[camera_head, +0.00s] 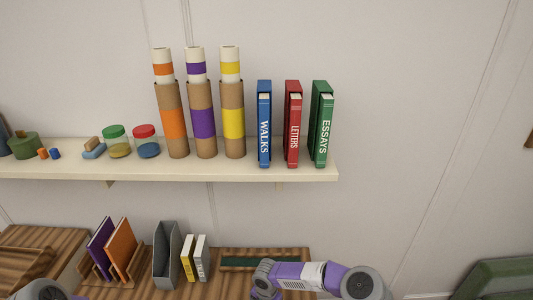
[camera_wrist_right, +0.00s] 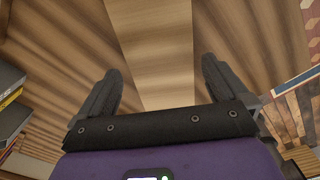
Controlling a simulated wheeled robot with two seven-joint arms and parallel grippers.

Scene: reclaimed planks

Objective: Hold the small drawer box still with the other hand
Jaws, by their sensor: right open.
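My right gripper (camera_wrist_right: 161,68) is open in the right wrist view, its two dark fingers spread apart. A pale wooden piece (camera_wrist_right: 152,30) shows between and beyond the fingers, with a bend or edge across it. It may be part of the small drawer box, but I cannot tell, and I cannot tell whether the fingers touch it. In the head view my right arm's purple and grey links reach in at the bottom, and its fingers are not visible there. The drawer box cannot be made out for sure in the head view. My left gripper is out of view; only a grey arm part shows at bottom left.
A cream shelf (camera_head: 200,172) above holds tubes, jars and a blue book (camera_head: 264,125) beside red and green ones. On the wooden desk below are a book rack (camera_head: 133,263), a grey holder (camera_head: 165,258) and a wooden tray (camera_head: 300,254) with a green inside.

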